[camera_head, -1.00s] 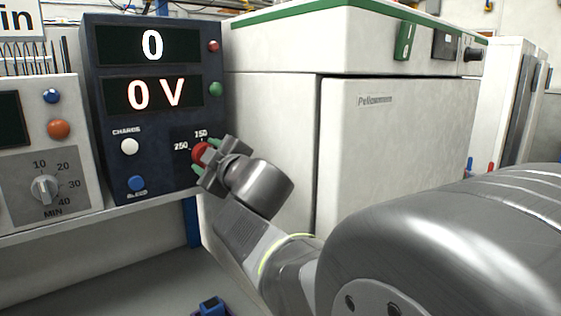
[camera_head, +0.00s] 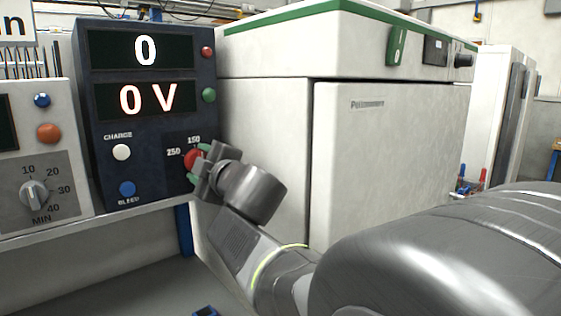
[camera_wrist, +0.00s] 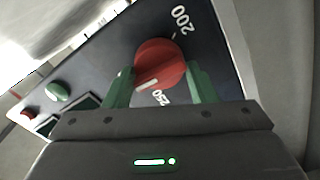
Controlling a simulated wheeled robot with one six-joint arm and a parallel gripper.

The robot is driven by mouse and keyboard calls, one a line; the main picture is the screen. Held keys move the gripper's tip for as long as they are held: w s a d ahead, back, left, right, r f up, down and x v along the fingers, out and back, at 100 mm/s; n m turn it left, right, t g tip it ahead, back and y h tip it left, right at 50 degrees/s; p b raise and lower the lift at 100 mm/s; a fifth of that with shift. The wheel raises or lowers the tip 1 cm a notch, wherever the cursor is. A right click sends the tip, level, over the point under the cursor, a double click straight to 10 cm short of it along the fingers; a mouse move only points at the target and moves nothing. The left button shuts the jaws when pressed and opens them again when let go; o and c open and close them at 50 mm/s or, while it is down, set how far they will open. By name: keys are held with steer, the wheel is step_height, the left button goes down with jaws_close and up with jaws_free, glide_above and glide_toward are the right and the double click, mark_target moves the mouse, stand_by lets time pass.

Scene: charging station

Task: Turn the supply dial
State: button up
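The supply dial (camera_head: 191,159) is a red knob low on the right of the dark blue supply panel (camera_head: 172,190), partly hidden behind my gripper (camera_head: 199,163). In the wrist view the red dial (camera_wrist: 158,62) sits between the two green fingers of my gripper (camera_wrist: 160,80). The fingers are drawn in to about the dial's width and appear shut on its sides. A white mark on the dial faces the lower left, near the 250 label (camera_wrist: 158,97). The 200 label (camera_wrist: 180,20) is at the upper right. The panel displays read 0 and 0 V (camera_head: 147,98).
A white charge button (camera_head: 122,152) and blue bleed button (camera_head: 127,188) are left of the dial. Red and green indicators sit above it. A timer box (camera_head: 40,160) stands at far left. A large white cabinet (camera_head: 390,160) is close on the right.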

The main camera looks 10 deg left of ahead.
steer(key=o, duration=0.4)
steer(key=shift+s, duration=0.1)
steer(key=shift+p+v, duration=4.85)
steer(key=shift+v, duration=2.05)
